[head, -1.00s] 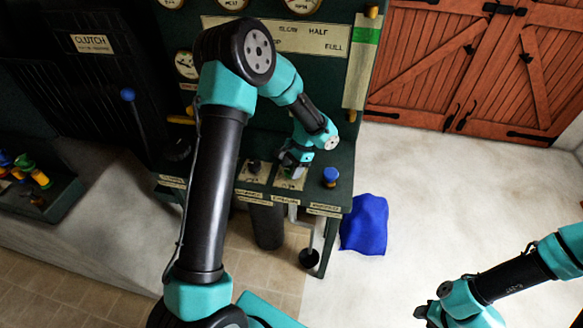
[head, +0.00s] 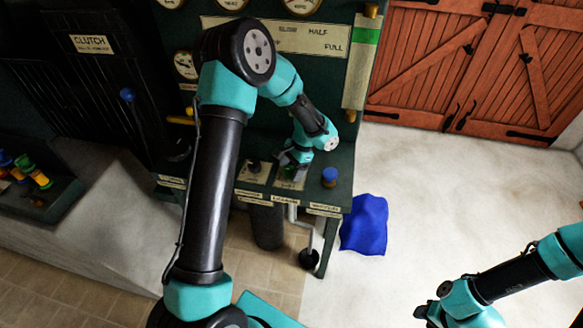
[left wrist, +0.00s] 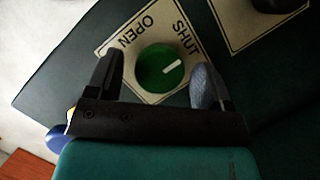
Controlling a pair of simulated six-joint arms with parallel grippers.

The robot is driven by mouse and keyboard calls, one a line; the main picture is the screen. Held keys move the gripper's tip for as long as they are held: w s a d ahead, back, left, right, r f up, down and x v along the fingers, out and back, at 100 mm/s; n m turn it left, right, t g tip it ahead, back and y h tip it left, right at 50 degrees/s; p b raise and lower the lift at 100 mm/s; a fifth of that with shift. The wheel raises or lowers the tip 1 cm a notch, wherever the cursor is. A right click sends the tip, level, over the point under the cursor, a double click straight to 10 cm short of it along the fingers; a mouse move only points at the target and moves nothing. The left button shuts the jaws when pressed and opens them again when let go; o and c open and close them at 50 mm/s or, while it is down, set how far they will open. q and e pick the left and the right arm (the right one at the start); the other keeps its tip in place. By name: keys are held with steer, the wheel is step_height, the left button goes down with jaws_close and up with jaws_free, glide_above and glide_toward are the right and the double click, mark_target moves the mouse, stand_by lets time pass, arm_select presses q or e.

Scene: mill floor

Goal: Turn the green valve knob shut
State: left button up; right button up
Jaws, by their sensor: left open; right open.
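The green valve knob (left wrist: 157,73) shows in the left wrist view on a cream plate (left wrist: 128,48) marked OPEN and SHUT. Its white pointer line slants up and right, toward the lower end of the word SHUT. My left gripper (left wrist: 160,66) is open, one finger on each side of the knob, with visible gaps between fingers and knob. In the head view my left gripper (head: 291,160) is over the bench and mostly hides the knob. My right gripper (head: 428,314) is open and empty at the lower right, far from the bench.
A blue knob (head: 329,176) stands right of my left gripper, and a dark knob (head: 254,167) to its left. A blue cloth-like heap (head: 364,226) lies on the floor beside the bench (head: 342,190). A blue-tipped lever (head: 128,96) stands further left.

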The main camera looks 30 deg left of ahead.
arm_select(q)
steer(key=v, duration=1.7)
steer(key=shift+r, duration=0.2)
steer(key=shift+f, duration=0.1)
